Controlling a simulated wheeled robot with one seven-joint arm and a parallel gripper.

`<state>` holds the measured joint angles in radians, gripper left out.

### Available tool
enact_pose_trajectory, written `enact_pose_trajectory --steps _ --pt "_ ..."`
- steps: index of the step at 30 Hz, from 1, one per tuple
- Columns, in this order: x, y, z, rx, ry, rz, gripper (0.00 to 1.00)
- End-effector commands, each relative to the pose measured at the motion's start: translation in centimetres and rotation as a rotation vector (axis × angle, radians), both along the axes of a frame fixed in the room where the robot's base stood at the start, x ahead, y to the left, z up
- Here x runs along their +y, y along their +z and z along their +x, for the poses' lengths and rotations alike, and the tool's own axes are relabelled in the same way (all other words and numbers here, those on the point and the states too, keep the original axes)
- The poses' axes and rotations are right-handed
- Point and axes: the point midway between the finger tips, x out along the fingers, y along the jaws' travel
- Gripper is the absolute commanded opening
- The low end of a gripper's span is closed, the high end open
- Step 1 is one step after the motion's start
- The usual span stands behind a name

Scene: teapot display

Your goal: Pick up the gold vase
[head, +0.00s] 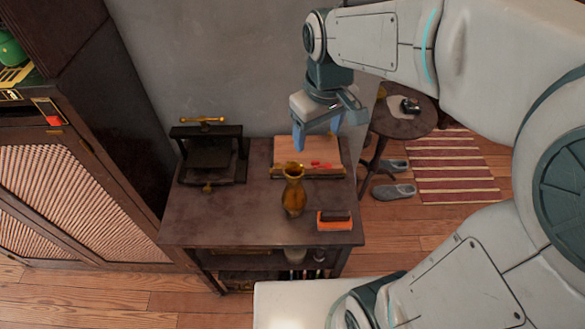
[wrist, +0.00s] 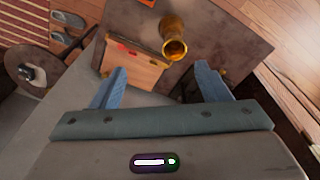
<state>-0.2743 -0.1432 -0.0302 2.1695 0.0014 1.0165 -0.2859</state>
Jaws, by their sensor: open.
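The gold vase (head: 294,192) stands upright on the dark table (head: 205,222), near its middle, in the head view. It has a flared mouth and a rounded body. In the wrist view the vase (wrist: 175,42) shows from above, its mouth toward me, ahead of the gap between the fingers. My gripper (head: 318,142) hangs above the back of the table, over the wooden box, higher than the vase and apart from it. Its blue fingers (wrist: 158,85) are spread wide with nothing between them.
A wooden box (head: 295,154) with red pieces on top lies behind the vase. A black press (head: 208,152) stands at the back left. An orange-and-black block (head: 334,219) sits right of the vase. A round side table (head: 402,124) stands at right. The table's front left is clear.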

Motion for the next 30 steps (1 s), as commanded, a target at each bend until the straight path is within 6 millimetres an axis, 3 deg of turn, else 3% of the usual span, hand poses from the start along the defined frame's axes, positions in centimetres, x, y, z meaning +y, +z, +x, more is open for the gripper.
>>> enact_pose_trajectory --steps 1,3,9,14,21,30 --pt "1.3 -1.5 0.9 0.025 0.055 -0.011 0.69" --pt "2.5 -2.4 1.9 0.05 0.114 -0.021 0.69" --pt "4.3 -3.9 3.2 0.089 0.205 -0.038 0.69" --pt "4.5 -5.9 3.3 0.098 0.217 -0.041 0.69" --pt "4.4 -10.6 3.3 0.096 0.214 -0.039 0.69" --pt "4.4 -13.0 3.3 0.093 0.213 -0.04 0.69"
